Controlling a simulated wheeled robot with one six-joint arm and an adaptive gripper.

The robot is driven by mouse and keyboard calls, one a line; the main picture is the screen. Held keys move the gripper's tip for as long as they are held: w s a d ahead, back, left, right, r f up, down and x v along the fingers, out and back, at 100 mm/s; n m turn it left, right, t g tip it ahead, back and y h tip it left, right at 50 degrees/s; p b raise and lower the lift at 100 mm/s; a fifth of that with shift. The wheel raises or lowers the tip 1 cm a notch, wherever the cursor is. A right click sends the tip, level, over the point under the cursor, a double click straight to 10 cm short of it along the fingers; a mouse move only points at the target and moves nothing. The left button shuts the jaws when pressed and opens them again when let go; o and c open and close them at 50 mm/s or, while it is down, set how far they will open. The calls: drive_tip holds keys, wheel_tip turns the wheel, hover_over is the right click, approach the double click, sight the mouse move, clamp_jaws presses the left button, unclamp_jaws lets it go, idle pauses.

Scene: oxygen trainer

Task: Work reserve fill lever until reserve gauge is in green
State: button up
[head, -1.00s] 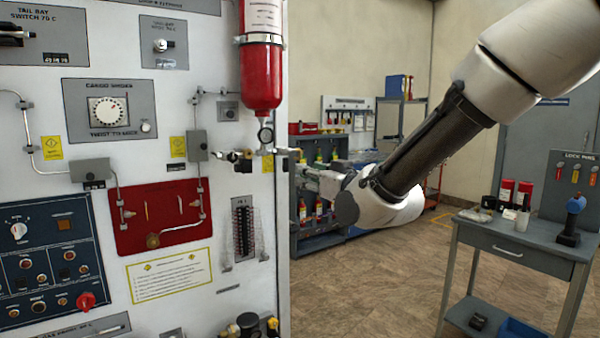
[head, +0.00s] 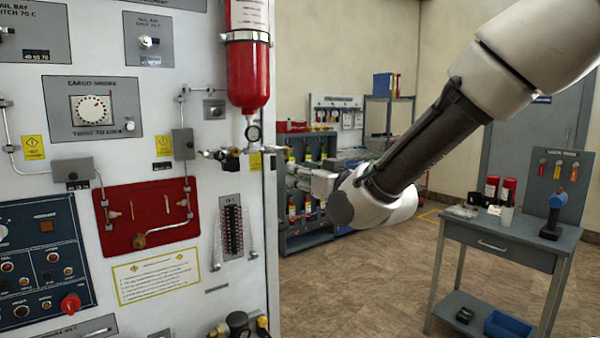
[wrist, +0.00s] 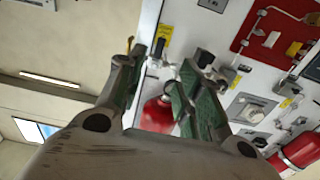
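A small round gauge (head: 253,133) hangs under the red bottle (head: 248,75) at the white panel's right edge; its reading is too small to make out. Brass and black fittings (head: 225,154) sit on the pipe just below it. I cannot tell which part is the reserve fill lever. My gripper (wrist: 160,65) shows in the wrist view with its two green-padded fingers apart and nothing held between them. The red bottle (wrist: 157,115) shows beyond and between the fingers, with dark fittings near the fingertips. In the head view my gripper is right of the panel edge, apart from the gauge.
The white panel (head: 225,280) carries a red plate (head: 150,236), pipes and switches. A grey table (head: 515,232) with bottles and a blue-topped tool stands at right. Shelves (head: 305,240) stand behind my arm. Open floor (head: 380,290) lies between panel and table.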

sight(273, 158)
drive_tip(key=shift+c, duration=0.6)
drive_tip(key=shift+w+d+f+h, duration=0.15)
drive_tip(key=shift+w+d+f, duration=0.25)
drive_tip(key=shift+d, duration=0.2)
drive_tip(key=shift+w+d+f+h, duration=0.15)
drive_tip(key=shift+w+d+f, duration=0.1)
drive_tip(key=shift+w+d, duration=0.3)
clamp_jaws()
drive_tip(key=w+a+n+g+y, duration=0.1)
drive_tip(key=a+n, duration=0.3)
drive_tip(key=n, duration=0.3)
drive_tip(key=w+a+n+g+y, duration=0.1)
drive_tip(key=a+n+y, duration=0.1)
drive_tip(key=a+n, duration=0.3)
drive_tip(key=w+a+n+g+y, duration=0.1)
drive_tip(key=a+n, duration=0.4)
drive_tip(key=n, duration=0.5)
drive_tip(key=shift+w+a+r+g+y, duration=0.2)
drive_tip(key=shift+w+r+g+y, duration=0.2)
drive_tip(key=shift+g+y, duration=0.15)
drive_tip(key=shift+w+d, duration=0.55)
drive_tip(key=shift+d, duration=0.25)
drive_tip(key=shift+w+d, duration=0.55)
drive_tip(key=shift+d, duration=0.25)
